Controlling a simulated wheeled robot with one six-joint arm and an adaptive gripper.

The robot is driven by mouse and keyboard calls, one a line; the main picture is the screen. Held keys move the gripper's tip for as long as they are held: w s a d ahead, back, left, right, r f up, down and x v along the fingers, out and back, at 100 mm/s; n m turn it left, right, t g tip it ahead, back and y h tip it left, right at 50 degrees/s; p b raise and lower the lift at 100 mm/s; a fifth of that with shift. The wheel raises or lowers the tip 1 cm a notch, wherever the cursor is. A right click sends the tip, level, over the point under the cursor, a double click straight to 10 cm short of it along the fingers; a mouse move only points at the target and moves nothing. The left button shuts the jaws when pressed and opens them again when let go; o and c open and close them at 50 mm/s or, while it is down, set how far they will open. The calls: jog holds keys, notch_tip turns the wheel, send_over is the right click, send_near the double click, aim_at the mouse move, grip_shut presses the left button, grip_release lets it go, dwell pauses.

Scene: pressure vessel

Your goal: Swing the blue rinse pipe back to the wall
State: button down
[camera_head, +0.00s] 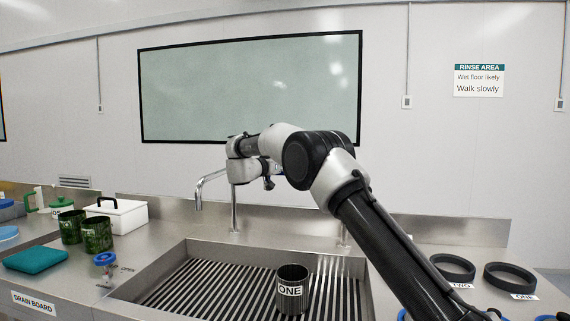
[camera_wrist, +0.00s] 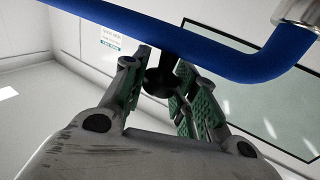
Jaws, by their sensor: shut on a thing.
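The blue rinse pipe (camera_wrist: 170,28) crosses the top of the wrist view and bends up at the right to a clear or shiny end piece (camera_wrist: 298,12). A black knob (camera_wrist: 160,80) on a short stem hangs beneath the pipe. My gripper (camera_wrist: 158,76) is shut on this knob, with a green-padded finger on each side of it. In the head view my arm hides the blue pipe; a chrome spout (camera_head: 205,183) shows left of the arm, above the sink.
A grated sink (camera_head: 170,290) lies below, with a dark cup marked ONE (camera_head: 291,289) in it. A blue valve handle (camera_head: 104,258) stands at its left. The drain board holds green cups (camera_head: 97,233) and a white box (camera_head: 118,214). Black rings (camera_head: 510,276) lie at right.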

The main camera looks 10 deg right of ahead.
jog(key=shift+w+d+r, duration=0.1)
jog(key=shift+r, duration=0.15)
jog(key=c, duration=1.1)
grip_release()
jog(key=shift+w+f, duration=0.1)
jog(key=shift+w, duration=0.05)
jog(key=shift+c, duration=0.2)
jog(key=v, duration=1.2)
